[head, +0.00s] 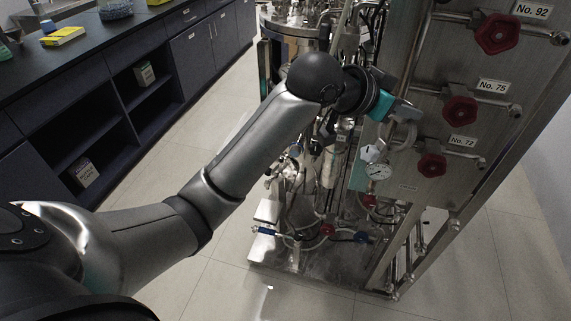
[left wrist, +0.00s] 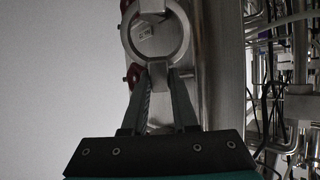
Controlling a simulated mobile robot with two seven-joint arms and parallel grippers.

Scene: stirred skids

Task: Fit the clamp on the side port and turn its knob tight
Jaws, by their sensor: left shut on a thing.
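My left gripper (head: 388,107) reaches to the left edge of the steel panel of the skid. In the left wrist view its two teal fingers (left wrist: 158,88) are shut on the lower tab of a grey metal ring, which looks like the clamp (left wrist: 185,38). The ring points away from the fingers, in front of a metal surface with a small label. In the head view the clamp is small and hard to tell from the pipework by the gripper. I cannot make out the side port or the clamp's knob clearly. My right gripper is not in view.
The steel panel carries red handwheels labelled No. 92 (head: 497,34), No. 75 (head: 460,111) and No. 72 (head: 432,165). A round gauge (head: 379,171) sits below my gripper. Dense pipes and a steel vessel (head: 290,38) stand behind. A dark counter (head: 120,62) lines the left; floor between is clear.

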